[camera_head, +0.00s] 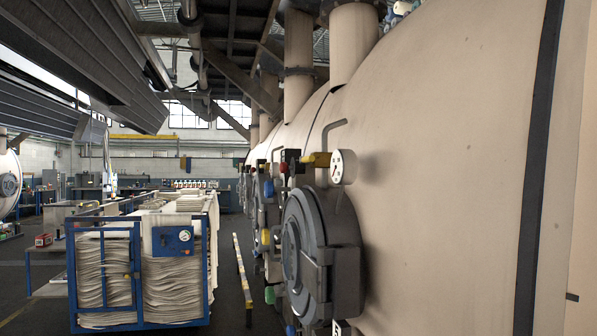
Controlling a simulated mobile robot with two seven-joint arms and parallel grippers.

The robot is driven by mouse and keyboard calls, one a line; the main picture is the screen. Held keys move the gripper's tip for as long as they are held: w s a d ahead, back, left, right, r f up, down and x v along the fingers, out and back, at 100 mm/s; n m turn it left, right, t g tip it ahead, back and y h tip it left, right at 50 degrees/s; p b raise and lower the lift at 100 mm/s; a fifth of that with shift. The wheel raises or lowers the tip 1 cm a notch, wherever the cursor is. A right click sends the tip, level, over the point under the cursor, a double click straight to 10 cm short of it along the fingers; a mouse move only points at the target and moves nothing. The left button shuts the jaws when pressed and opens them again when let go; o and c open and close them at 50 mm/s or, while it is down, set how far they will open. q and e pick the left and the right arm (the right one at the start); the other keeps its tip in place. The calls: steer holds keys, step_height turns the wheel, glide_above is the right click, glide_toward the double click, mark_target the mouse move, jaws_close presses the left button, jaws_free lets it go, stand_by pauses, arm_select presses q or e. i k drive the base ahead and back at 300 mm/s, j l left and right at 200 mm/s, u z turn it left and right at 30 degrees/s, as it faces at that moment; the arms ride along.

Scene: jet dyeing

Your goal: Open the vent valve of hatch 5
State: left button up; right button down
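A round grey hatch (318,255) sits on the side of the large beige vessel (450,170), and it looks closed. A small white label (341,327) below it is cut off by the bottom edge; its mark looks like a 5, but I cannot be sure. Above the hatch are a yellow handle (316,159), a dark fitting with a red part (289,162) and a white round gauge (343,167). I cannot tell which of these is the vent valve or whether it is open. Neither of my grippers is in view.
More hatches and coloured fittings (265,190) line the vessels farther back. A blue-framed cart (137,275) full of folded pale cloth stands at the left. A yellow-and-white rail (242,270) runs along the floor between cart and vessels. Some dark floor is free there.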

mark_target(308, 159)
steer(key=j, duration=0.35)
steer(key=i+j+u, duration=0.1)
steer(key=j, duration=0.25)
steer(key=i+j+u, duration=0.1)
steer(key=i+j, duration=0.2)
steer(key=i, duration=0.15)
steer(key=i+j, duration=0.25)
steer(key=i, duration=0.2)
steer(key=i+j+u, duration=0.15)
steer(key=i, duration=0.3)
steer(key=j, duration=0.1)
